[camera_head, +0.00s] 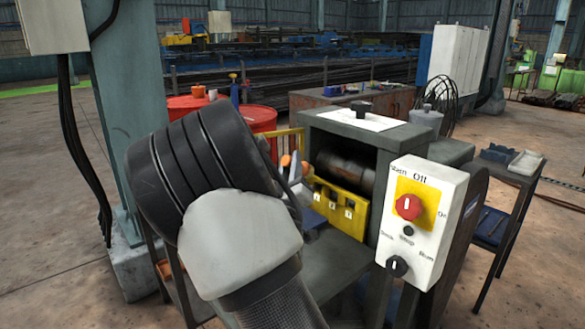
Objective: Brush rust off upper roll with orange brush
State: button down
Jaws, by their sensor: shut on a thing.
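The upper roll (347,172) is a rusty brown cylinder inside the opening of the grey machine housing (396,139). Only part of it shows; its left end is hidden behind my gripper and the housing edge. My gripper (297,174) is left of the opening, partly hidden by my own dark wrist. It is shut on the orange brush (286,161), of which only small orange bits show. I cannot see the bristles or tell whether they touch the roll.
A yellow guard (346,200) crosses the front of the opening below the roll. A white control box (428,240) with a red knob (408,207) stands at front right. A red drum (258,119) and yellow rail (291,139) are behind. A green-grey column (122,80) stands left.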

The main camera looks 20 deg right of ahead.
jog(key=shift+w+d, duration=0.35)
jog(key=shift+d, duration=0.5)
jog(key=shift+w+d, duration=0.3)
jog(key=shift+d, duration=0.5)
jog(key=shift+w+d, duration=0.35)
jog(key=shift+d, duration=0.5)
jog(key=shift+w+d, duration=0.2)
jog(key=shift+d, duration=0.3)
jog(key=shift+s+d, duration=0.2)
jog(key=shift+s, duration=0.45)
jog(key=shift+s+d, duration=0.25)
jog(key=shift+s, duration=0.4)
jog(key=shift+s+d, duration=0.2)
jog(key=shift+s, duration=0.45)
jog(key=shift+s+d, duration=1.7)
jog(key=shift+s, duration=1.9)
jog(key=shift+w+a, duration=0.8)
jog(key=shift+w, duration=1.05)
jog(key=shift+w+a, duration=0.8)
jog(key=shift+w, duration=1.05)
jog(key=shift+w+a, duration=0.8)
jog(key=shift+w, duration=1.05)
jog(key=shift+s+a, duration=0.4)
jog(key=shift+a, duration=0.55)
jog(key=shift+s+a, duration=0.35)
jog(key=shift+a, duration=0.6)
jog(key=shift+s+a, duration=0.4)
jog(key=shift+a, duration=0.55)
